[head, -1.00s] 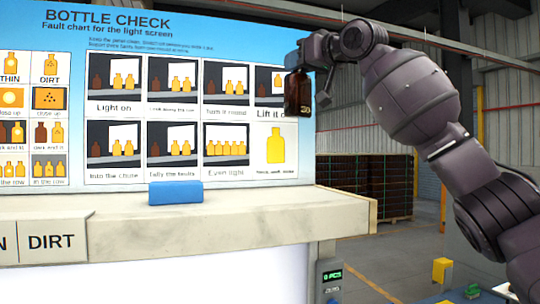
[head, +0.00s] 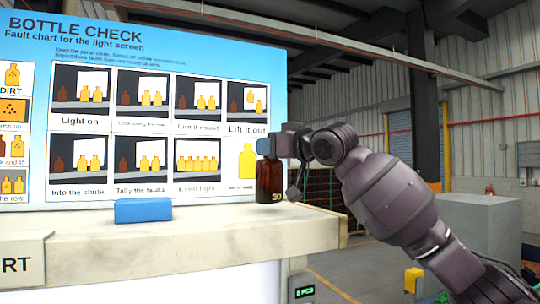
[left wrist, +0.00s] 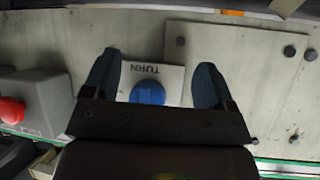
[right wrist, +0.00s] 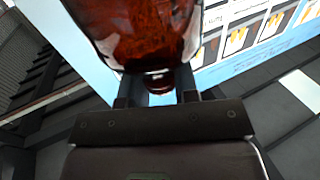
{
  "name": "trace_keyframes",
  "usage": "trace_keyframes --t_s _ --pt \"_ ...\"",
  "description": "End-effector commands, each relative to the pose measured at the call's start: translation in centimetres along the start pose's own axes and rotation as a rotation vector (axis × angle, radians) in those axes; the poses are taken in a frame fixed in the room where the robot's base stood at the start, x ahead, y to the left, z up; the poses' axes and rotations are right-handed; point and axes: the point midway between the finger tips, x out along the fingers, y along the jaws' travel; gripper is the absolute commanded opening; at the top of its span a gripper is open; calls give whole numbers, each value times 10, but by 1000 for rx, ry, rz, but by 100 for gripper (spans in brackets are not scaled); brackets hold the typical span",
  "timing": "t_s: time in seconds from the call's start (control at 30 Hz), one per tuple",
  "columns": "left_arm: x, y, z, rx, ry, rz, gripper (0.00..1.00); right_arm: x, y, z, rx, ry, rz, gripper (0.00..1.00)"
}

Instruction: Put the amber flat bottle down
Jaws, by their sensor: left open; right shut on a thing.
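The amber flat bottle (head: 270,182) is dark brown with a pale mark low on its side. My right gripper (head: 268,148) is shut on it near its top, and it hangs upright in front of the chart's right edge. In the head view its base appears just above or at the pale counter (head: 230,229); I cannot tell whether it touches. In the right wrist view the bottle (right wrist: 145,35) fills the top, its neck between the fingers (right wrist: 158,92). My left gripper (left wrist: 152,85) is open and empty above a plate with a blue round knob (left wrist: 148,92) marked TURN.
A blue block (head: 143,210) lies on the counter, left of the bottle. The fault chart (head: 100,105) stands behind. The counter between block and bottle is clear. A red button (left wrist: 12,111) on a grey box is at the left in the left wrist view.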

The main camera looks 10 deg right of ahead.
Motion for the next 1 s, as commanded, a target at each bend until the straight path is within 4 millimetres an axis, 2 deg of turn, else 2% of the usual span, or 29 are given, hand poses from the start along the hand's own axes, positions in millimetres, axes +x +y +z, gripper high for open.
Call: trace_keyframes --t_s 0.13,0.5,0.53,0.7,1.0 --pt "-1 0 0 0 -3 0 79 0 0 17 0 -1 -1 0" --pt "0 0 1 0 -3 -1 79 0 0 20 0 0 0 0" --pt "0 0 1 0 -3 -1 79 0 0 21 0 -1 0 30" --pt "0 0 1 0 -3 -1 79 0 0 20 0 -1 0 54" --pt "-1 0 1 0 -4 -1 79 0 0 18 0 0 0 54"
